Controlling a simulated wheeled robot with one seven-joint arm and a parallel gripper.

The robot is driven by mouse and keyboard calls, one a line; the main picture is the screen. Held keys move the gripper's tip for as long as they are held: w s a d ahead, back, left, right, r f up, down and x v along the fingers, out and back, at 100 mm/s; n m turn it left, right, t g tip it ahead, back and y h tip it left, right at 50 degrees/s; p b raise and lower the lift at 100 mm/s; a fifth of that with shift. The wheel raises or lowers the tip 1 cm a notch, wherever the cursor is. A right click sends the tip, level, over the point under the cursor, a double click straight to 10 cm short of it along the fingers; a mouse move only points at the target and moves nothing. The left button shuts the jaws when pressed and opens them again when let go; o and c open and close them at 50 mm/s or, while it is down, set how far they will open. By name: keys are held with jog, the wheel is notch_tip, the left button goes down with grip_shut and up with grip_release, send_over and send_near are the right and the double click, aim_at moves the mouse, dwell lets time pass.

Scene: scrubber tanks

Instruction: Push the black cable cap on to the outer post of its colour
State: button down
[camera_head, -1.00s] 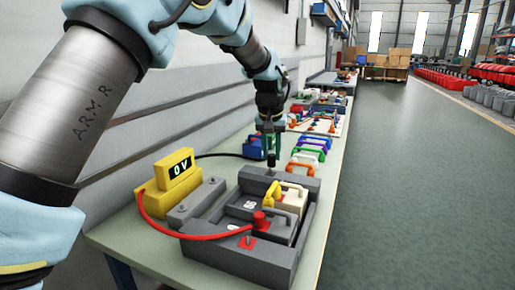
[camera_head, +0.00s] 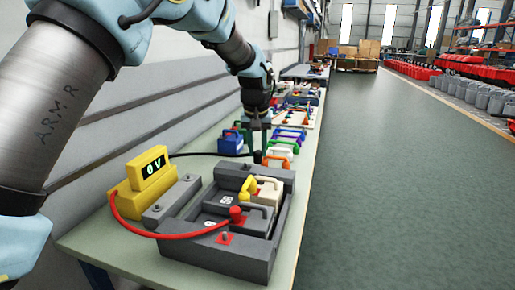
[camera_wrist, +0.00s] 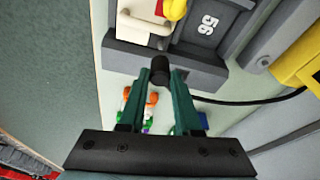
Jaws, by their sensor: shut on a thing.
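My gripper (camera_head: 262,138) is shut on the black cable cap (camera_head: 258,156) just beyond the far end of the grey tray (camera_head: 226,258). In the wrist view, the cap (camera_wrist: 160,70) is between the fingertips, close to the tray's end wall (camera_wrist: 150,62). The black cable (camera_head: 205,154) runs from the yellow meter (camera_head: 150,172), reading 0 V, towards the cap. A dark post (camera_head: 248,168) appears at the far end. Whether the cap touches anything is unclear.
A blue box (camera_head: 231,140) and several coloured handles (camera_head: 290,135) stand beyond. Open floor (camera_head: 400,190) is at right.

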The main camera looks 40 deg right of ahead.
aim_at(258, 160)
jog(key=shift+f+b, duration=1)
jog(key=shift+f, duration=1.1)
jog(key=shift+f, duration=0.3)
jog(key=shift+f+b, duration=0.35)
jog(key=shift+f, duration=0.4)
jog(key=shift+c, duration=0.2)
grip_release()
jog(key=shift+r, duration=0.1)
jog(key=shift+r, duration=0.1)
notch_tip(258, 160, up, 8)
jog(key=p, duration=0.6)
jog(key=shift+r, duration=0.2)
